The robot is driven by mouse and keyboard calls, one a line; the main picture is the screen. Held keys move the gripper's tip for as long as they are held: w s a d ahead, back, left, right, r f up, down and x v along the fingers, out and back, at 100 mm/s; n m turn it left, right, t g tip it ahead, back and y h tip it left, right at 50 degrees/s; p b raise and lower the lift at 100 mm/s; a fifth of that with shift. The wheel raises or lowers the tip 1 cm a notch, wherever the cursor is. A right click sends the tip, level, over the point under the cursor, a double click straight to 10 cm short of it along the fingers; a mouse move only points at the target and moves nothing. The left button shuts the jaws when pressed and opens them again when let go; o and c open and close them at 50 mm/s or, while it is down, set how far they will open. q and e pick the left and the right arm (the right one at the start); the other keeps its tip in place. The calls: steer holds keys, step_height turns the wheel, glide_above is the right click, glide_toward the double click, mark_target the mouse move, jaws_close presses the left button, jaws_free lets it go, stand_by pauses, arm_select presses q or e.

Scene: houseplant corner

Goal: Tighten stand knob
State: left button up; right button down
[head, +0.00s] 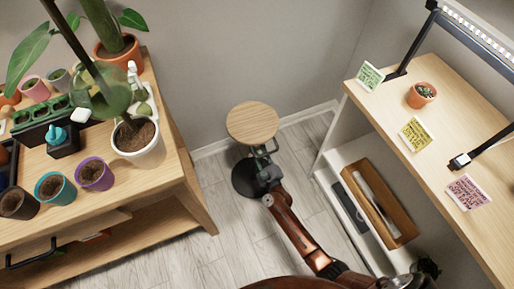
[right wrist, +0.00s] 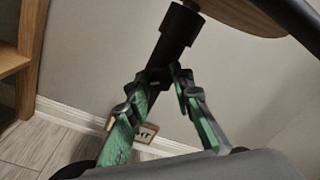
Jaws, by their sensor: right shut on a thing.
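The plant stand has a round wooden top (head: 252,121) and a dark round base (head: 243,180) on the floor between the two benches. In the right wrist view its black post collar (right wrist: 179,32) rises just beyond my fingertips, under the edge of the wooden top (right wrist: 240,14). My right gripper (head: 264,149) reaches in below the top at the post. In the right wrist view its green-padded fingers (right wrist: 160,76) close in on a small dark part at the collar, which looks like the stand knob. The fingers mostly hide the knob. My left gripper is in neither view.
A wooden bench (head: 185,190) with several pots and plants stands at left. A shelf unit (head: 424,80) with a lamp, a small succulent (head: 421,95) and coloured cards stands at right. A wooden tray (head: 379,201) lies on its lower shelf.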

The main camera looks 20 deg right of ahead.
steer(key=shift+m, duration=0.4)
steer(key=c, duration=1.7)
jaws_free()
steer(key=shift+s, duration=0.1)
steer(key=s, duration=1.1)
steer(key=shift+s+a+f, duration=0.1)
steer(key=shift+s+f, duration=0.05)
steer(key=shift+s, duration=0.25)
